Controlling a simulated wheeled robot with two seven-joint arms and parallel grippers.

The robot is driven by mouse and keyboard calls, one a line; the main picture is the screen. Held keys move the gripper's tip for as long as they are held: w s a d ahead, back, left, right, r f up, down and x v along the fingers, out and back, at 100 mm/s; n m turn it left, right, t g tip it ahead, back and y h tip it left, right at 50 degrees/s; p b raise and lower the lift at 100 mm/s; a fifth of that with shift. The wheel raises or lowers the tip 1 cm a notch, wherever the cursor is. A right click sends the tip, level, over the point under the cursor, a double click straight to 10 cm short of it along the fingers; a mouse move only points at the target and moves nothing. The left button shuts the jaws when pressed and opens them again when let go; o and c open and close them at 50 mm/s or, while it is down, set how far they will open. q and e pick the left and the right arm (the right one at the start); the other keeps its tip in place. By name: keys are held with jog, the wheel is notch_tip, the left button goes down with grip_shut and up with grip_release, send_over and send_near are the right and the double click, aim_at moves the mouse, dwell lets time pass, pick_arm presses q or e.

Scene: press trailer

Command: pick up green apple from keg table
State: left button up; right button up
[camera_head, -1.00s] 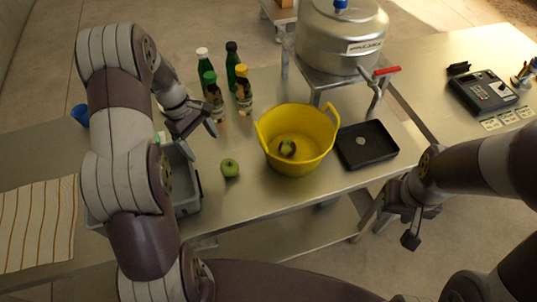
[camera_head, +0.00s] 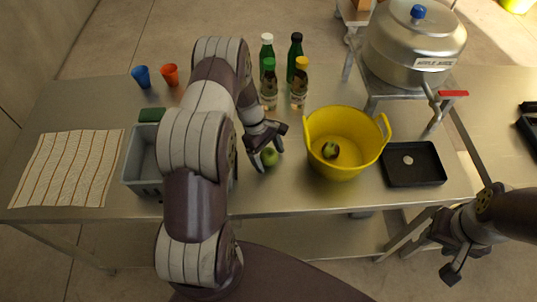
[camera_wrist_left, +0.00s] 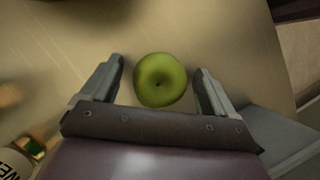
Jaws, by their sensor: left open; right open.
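A green apple (camera_head: 269,157) sits on the metal keg table (camera_head: 290,192), left of the yellow tub. My left gripper (camera_head: 268,160) is open right at the apple, and its fingers partly cover it in the head view. In the left wrist view the apple (camera_wrist_left: 160,80) lies between the two spread fingers of my left gripper (camera_wrist_left: 160,85), with a gap on each side. My right gripper (camera_head: 447,262) is open and empty off the table's front edge at the lower right.
A yellow tub (camera_head: 345,140) with a dark green round fruit in it stands right of the apple. Several bottles (camera_head: 283,85) stand behind. A grey bin (camera_head: 142,165) is left, a black tray (camera_head: 414,164) right, and a metal keg (camera_head: 415,45) on a stand at the back right.

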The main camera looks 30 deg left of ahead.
pick_arm(q)
jog(key=shift+w+d, duration=0.1)
jog(key=c, duration=1.2)
jog(key=shift+r, duration=0.15)
